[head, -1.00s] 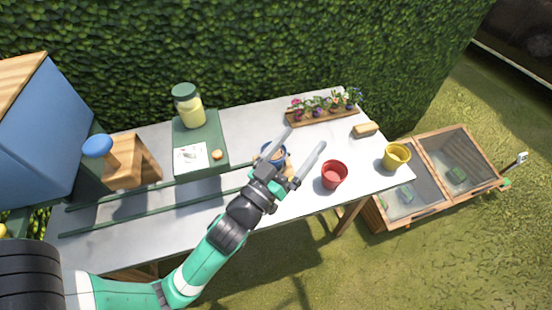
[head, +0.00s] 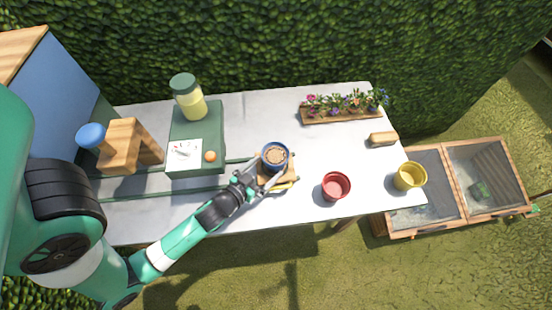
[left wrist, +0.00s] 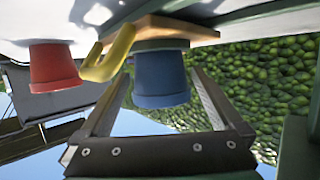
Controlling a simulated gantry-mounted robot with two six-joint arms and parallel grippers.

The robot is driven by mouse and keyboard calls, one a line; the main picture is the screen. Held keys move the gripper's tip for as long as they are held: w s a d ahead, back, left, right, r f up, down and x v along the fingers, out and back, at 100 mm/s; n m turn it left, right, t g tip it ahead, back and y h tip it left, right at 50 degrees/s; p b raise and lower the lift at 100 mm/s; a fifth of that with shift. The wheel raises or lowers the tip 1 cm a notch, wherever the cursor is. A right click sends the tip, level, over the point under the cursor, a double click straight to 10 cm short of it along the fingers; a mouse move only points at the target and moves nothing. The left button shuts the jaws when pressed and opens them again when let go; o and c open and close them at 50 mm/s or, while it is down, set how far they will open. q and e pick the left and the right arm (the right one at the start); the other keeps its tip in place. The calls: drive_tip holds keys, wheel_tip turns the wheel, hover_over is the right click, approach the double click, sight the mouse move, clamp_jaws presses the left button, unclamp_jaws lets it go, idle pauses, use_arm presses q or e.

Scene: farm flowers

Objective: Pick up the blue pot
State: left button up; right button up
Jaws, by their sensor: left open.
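The blue pot (head: 275,150), filled with brown soil, stands on a small wooden board (head: 290,172) on the table. It also shows in the left wrist view (left wrist: 161,82), where the picture is upside down. My left gripper (head: 270,172) is open and low at the near-left side of the pot. In the left wrist view its fingers (left wrist: 162,76) spread to either side of the pot, with a gap on each side. A yellow curved handle-like thing (left wrist: 108,55) lies beside the pot. My right gripper is not in view.
A red pot (head: 336,186) and a yellow pot (head: 410,176) stand to the right. A flower planter (head: 342,115) and a brush-like block (head: 383,138) sit behind. A green case (head: 208,130) with a jar (head: 188,97) is at left. A hedge backs the table.

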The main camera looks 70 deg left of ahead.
sight(276, 160)
use_arm(q)
drive_tip(key=x, duration=0.5)
drive_tip(key=shift+w+a+b, duration=0.1)
drive_tip(key=shift+w+b, duration=0.2)
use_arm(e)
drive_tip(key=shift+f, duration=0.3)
use_arm(q)
drive_tip(key=shift+c, duration=0.3)
